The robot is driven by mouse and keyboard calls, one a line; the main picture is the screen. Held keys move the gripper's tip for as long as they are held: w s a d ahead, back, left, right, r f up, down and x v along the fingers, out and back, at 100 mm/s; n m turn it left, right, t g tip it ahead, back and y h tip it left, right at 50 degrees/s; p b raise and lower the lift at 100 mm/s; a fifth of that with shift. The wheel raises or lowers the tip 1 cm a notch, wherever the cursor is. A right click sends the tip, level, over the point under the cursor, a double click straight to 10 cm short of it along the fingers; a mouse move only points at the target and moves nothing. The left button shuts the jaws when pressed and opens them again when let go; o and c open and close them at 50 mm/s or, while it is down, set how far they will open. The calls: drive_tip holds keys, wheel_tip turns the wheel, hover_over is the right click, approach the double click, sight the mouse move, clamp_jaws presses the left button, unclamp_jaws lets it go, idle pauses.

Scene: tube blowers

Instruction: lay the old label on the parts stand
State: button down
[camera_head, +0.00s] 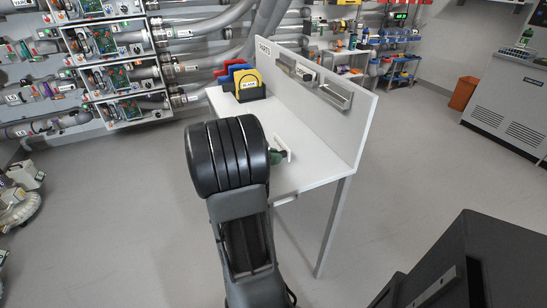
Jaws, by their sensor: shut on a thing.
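The parts stand (312,174) is a white table with an upright back panel marked PARTS, in the middle of the head view. My gripper (280,155) shows only partly past the black arm link, low over the near part of the stand's top. It is shut on a small pale strip (284,146), which looks like the old label. I cannot tell whether the strip touches the top. The fingers are mostly hidden and no writing on the strip is readable.
Red, blue and yellow pieces stand in a black holder (251,93) at the stand's far end. Metal trays (335,97) hang on the back panel. Tube blower racks (110,65) line the left wall. An orange bin (463,93) stands at right. The floor around the stand is open.

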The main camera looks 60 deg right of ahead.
drive_tip(key=shift+f, duration=0.15)
drive_tip(key=c, duration=1.1)
unclamp_jaws()
drive_tip(key=shift+o, duration=0.2)
